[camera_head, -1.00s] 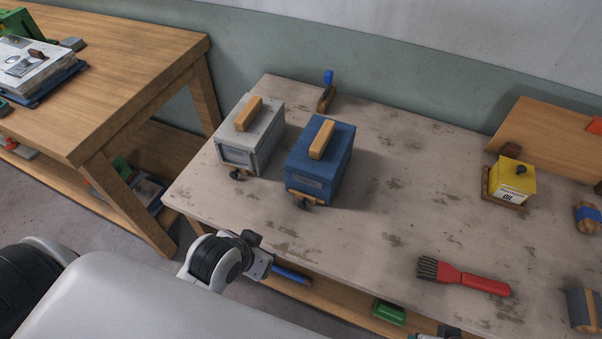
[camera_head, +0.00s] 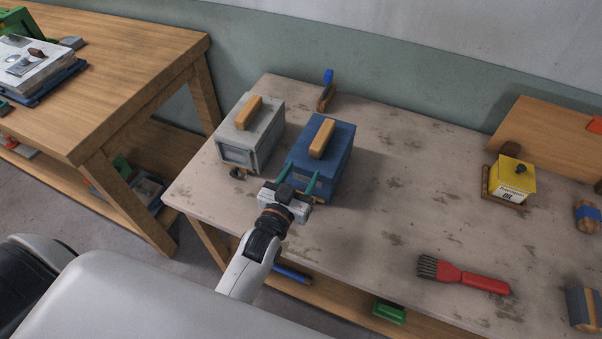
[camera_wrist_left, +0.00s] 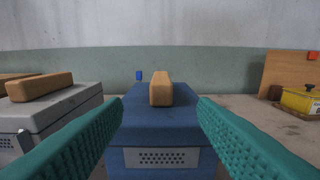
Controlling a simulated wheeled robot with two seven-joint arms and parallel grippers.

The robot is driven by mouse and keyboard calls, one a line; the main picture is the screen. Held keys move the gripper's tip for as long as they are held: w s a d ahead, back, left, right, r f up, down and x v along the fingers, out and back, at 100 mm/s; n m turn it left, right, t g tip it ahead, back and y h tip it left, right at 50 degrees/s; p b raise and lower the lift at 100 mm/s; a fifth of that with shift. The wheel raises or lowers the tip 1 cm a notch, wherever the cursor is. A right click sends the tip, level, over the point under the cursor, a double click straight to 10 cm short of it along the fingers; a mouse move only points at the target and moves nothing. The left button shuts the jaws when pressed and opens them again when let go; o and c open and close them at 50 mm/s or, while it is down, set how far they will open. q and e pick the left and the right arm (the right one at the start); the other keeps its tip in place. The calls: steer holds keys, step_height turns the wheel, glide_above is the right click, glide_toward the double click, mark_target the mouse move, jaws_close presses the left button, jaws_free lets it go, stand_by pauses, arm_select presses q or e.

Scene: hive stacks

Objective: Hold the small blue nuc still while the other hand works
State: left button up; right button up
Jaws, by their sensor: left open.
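The small blue nuc (camera_head: 328,143) stands upright on the worn table, with a wooden handle bar on its lid. In the left wrist view the blue nuc (camera_wrist_left: 160,125) is straight ahead, its front vent plate facing me. My left gripper (camera_head: 297,179) is open at the nuc's front. Its two green fingers point at the box, and in the wrist view (camera_wrist_left: 162,115) they appear one on each side of it. I cannot tell whether either finger touches it. The arm hides part of the nuc's lower front. My right gripper is not in view.
A grey nuc (camera_head: 262,147) stands close to the left of the blue one. A red brush (camera_head: 470,281) and a yellow oil tin (camera_head: 513,178) are to the right. The table between the blue nuc and the tin is clear.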

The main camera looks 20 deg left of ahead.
mark_target(320, 139)
arm_select(q)
steer(key=w, duration=0.8)
steer(key=w+p, duration=0.1)
steer(key=w, duration=0.3)
steer(key=shift+w+d+r, duration=0.15)
steer(key=shift+d+r, duration=0.05)
steer(key=shift+d, duration=0.1)
jaws_close()
jaws_free()
steer(key=s, duration=1.2)
steer(key=shift+a, duration=0.2)
